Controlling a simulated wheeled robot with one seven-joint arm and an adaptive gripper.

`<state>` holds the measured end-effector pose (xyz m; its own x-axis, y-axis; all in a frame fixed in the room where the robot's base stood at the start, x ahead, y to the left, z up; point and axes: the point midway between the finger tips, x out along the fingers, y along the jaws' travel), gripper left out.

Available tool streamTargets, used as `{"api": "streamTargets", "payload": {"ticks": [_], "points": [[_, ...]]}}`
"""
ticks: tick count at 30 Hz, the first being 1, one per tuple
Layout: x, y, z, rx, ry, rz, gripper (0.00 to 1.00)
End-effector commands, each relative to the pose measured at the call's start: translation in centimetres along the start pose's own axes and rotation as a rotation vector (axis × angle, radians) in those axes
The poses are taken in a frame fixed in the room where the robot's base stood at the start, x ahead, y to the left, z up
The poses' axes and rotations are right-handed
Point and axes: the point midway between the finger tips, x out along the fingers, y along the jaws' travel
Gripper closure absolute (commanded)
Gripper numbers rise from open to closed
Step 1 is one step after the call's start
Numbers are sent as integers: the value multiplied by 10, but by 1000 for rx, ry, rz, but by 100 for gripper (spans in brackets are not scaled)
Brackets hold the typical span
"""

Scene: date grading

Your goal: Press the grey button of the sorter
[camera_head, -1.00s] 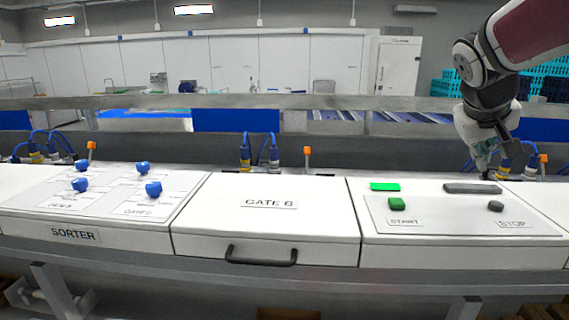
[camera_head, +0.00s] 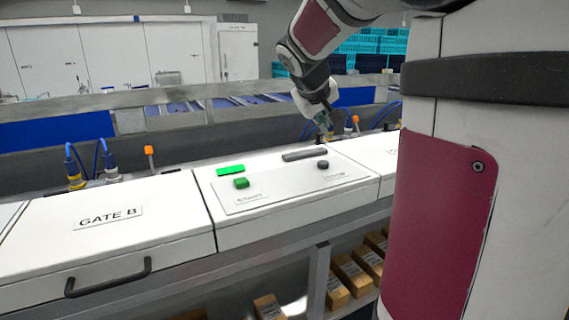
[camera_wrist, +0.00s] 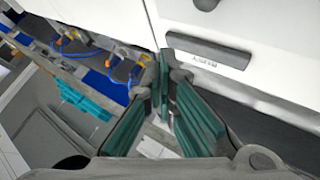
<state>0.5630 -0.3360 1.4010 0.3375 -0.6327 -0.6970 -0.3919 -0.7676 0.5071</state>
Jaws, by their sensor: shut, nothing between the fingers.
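The grey button (camera_head: 322,164) is a small dark knob on the right of the sorter's white control panel (camera_head: 285,191), by a label that reads STOP in the earlier head view. A dark round piece, apparently this button (camera_wrist: 205,4), is cut off by the top edge of the wrist view. My gripper (camera_head: 325,122) is above the back edge of the sorter, behind the button and apart from it. In the wrist view its teal fingers (camera_wrist: 170,62) are shut and empty, beside a dark grey bar (camera_wrist: 208,50).
A green button (camera_head: 241,183) sits on the panel's left, with a lit green bar (camera_head: 231,170) behind it. The dark grey bar also shows in the head view (camera_head: 304,155). The GATE B cover (camera_head: 110,240) is left. Orange-topped posts (camera_head: 150,150) and blue hoses stand behind.

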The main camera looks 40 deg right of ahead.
Motion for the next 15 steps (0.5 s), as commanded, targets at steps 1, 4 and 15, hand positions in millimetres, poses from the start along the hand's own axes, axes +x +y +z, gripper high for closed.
{"api": "streamTargets", "payload": {"ticks": [1,4,15], "points": [[7,-6,3,1,-1,0,100],[17,-12,10,-1,-1,1,100],[41,-30,28,0,1,0,100]]}}
